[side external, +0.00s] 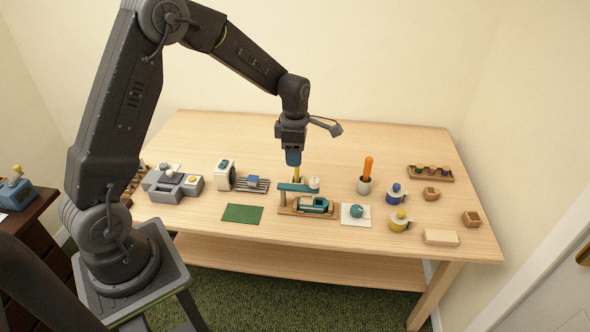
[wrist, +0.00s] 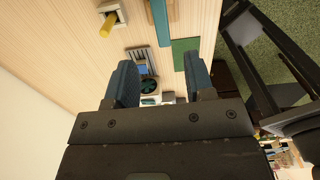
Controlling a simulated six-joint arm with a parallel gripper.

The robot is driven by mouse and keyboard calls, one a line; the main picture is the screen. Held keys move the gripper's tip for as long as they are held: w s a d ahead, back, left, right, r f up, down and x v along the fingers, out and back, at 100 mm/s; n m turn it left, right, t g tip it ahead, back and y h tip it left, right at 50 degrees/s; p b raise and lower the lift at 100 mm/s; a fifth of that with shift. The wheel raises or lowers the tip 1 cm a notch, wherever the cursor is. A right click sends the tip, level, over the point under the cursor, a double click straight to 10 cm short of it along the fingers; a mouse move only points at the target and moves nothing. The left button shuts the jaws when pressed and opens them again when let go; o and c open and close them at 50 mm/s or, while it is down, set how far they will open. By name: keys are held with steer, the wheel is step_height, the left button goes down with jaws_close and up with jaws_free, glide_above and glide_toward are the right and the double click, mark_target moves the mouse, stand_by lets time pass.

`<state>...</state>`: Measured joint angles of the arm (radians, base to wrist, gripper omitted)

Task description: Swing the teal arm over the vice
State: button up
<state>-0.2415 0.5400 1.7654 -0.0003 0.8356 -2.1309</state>
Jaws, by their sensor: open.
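The teal arm (side external: 292,187) is a flat bar standing level above the left part of a wooden base (side external: 287,211). A teal block with a pale top, which looks like the vice (side external: 313,205), sits on that base to the right. A yellow upright peg (side external: 296,172) shows just behind the bar; I cannot tell whether it is joined to it. My gripper (side external: 293,161) points down above the peg. In the wrist view its blue fingers (wrist: 160,82) are apart with nothing held between them. A teal strip (wrist: 160,22) and a yellow peg in a square block (wrist: 107,25) lie beyond them.
A green mat (side external: 242,213) lies to the left, with a slatted rack (side external: 252,185) behind it. A white tile with a teal knob (side external: 356,212) is close on the right. An orange-handled tool stands in a cup (side external: 364,186). The table's back middle is clear.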

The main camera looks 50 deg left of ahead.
steer(key=shift+r, duration=1.7)
steer(key=shift+r, duration=0.1)
steer(key=s+d+r+m+t, duration=0.3)
steer(key=s+d+r+m, duration=0.4)
steer(key=s+r+m, duration=0.45)
steer(key=s+d+r+m+t, duration=0.1)
steer(key=s+d+m, duration=0.1)
steer(key=s+m, duration=0.4)
steer(key=s+d+r+m+t, duration=0.1)
steer(key=s+m, duration=0.5)
steer(key=m, duration=0.3)
steer(key=shift+s+d+r+m+t, duration=0.3)
steer(key=shift+d+r+m, duration=0.05)
steer(key=shift+d, duration=0.05)
